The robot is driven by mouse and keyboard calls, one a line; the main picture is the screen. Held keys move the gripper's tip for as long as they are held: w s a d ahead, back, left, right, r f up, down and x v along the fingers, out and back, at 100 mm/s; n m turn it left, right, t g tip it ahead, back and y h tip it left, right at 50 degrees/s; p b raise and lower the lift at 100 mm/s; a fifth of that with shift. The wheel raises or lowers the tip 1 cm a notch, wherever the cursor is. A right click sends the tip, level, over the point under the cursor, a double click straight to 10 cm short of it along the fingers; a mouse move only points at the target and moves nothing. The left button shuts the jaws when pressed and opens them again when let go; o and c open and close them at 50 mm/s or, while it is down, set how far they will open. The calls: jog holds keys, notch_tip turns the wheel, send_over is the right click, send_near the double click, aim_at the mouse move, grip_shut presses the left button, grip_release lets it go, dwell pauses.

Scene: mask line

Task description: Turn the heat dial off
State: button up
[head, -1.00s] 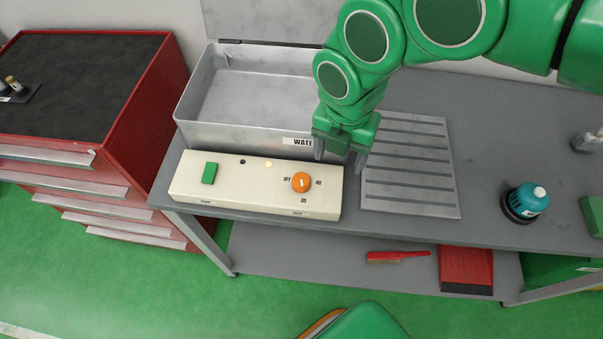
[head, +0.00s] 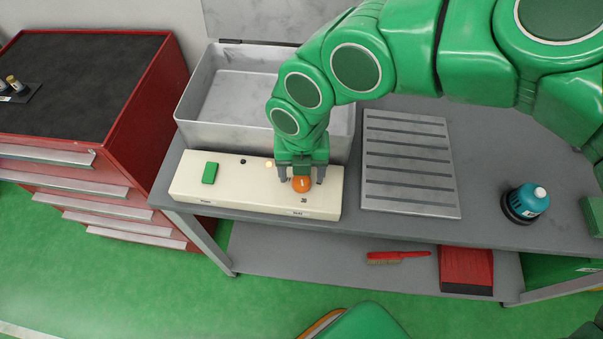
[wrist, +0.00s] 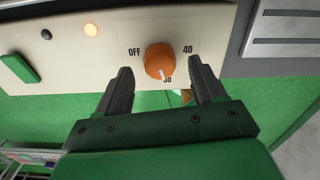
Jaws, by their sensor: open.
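The orange heat dial (head: 301,185) sits on the front right of the cream control panel (head: 235,190). In the wrist view the dial (wrist: 159,61) has OFF at its left, 40 at its right and 30 below, and its white mark points down near 30. My gripper (head: 301,179) is over the panel with its fingers on either side of the dial. In the wrist view my gripper (wrist: 160,70) is open and empty, with gaps between fingers and dial. In the head view the gripper hides the OFF and 40 labels.
The panel has a green switch (head: 210,173), a dark lamp (head: 243,161) and a lit amber lamp (wrist: 91,30). An open metal tank (head: 210,130) stands right behind it.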

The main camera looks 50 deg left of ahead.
jog(key=shift+f, duration=1.1)
jog(key=c, duration=1.1)
jog(key=shift+o, duration=0.2)
